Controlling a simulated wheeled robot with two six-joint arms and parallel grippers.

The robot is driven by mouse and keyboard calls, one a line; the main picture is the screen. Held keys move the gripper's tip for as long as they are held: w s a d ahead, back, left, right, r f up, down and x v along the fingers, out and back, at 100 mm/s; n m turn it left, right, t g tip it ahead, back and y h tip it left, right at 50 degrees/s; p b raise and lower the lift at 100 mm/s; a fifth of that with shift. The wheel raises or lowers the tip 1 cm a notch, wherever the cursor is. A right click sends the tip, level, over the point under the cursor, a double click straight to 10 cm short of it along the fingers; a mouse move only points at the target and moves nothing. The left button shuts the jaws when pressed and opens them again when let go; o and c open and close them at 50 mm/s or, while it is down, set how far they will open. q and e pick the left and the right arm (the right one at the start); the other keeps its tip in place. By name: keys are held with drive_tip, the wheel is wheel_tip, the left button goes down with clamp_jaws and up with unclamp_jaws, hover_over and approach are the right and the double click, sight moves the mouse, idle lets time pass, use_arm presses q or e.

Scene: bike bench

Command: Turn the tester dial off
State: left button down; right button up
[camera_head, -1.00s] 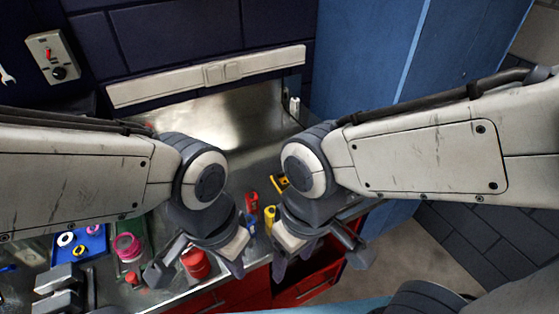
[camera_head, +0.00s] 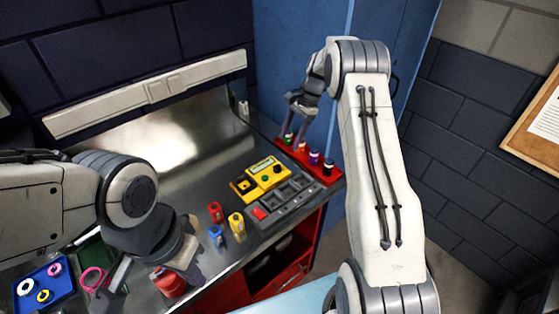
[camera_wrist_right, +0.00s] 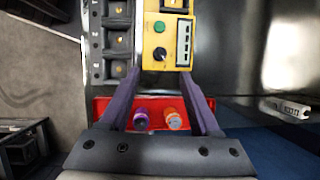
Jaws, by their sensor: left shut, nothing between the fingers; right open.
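The yellow tester (camera_head: 268,172) sits on the metal bench, right of centre in the head view. In the right wrist view the tester (camera_wrist_right: 172,62) shows a round black dial (camera_wrist_right: 160,53), a green button (camera_wrist_right: 160,27) and a pale display (camera_wrist_right: 184,43). The dial has a small light mark, but I cannot read its setting. My right gripper (camera_head: 297,125) is open and empty above the red rack, behind the tester. In its wrist view the fingertips (camera_wrist_right: 160,73) are on either side of the tester's near end, apart from the dial. My left gripper (camera_head: 186,264) is shut and empty at the bench front.
A red rack (camera_head: 330,178) holds several coloured cylinders. A grey slotted tray (camera_head: 285,203) lies in front of the tester. Red (camera_head: 215,212), yellow (camera_head: 237,225) and blue (camera_head: 216,235) cylinders stand left of it. A blue wall panel (camera_head: 300,50) rises behind the bench.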

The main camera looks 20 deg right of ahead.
sight(280, 167)
drive_tip(key=p+x, duration=0.3)
drive_tip(key=x, duration=0.5)
drive_tip(key=shift+f, duration=0.4)
drive_tip(key=shift+p+x, duration=0.4)
drive_tip(key=shift+x, duration=0.4)
clamp_jaws()
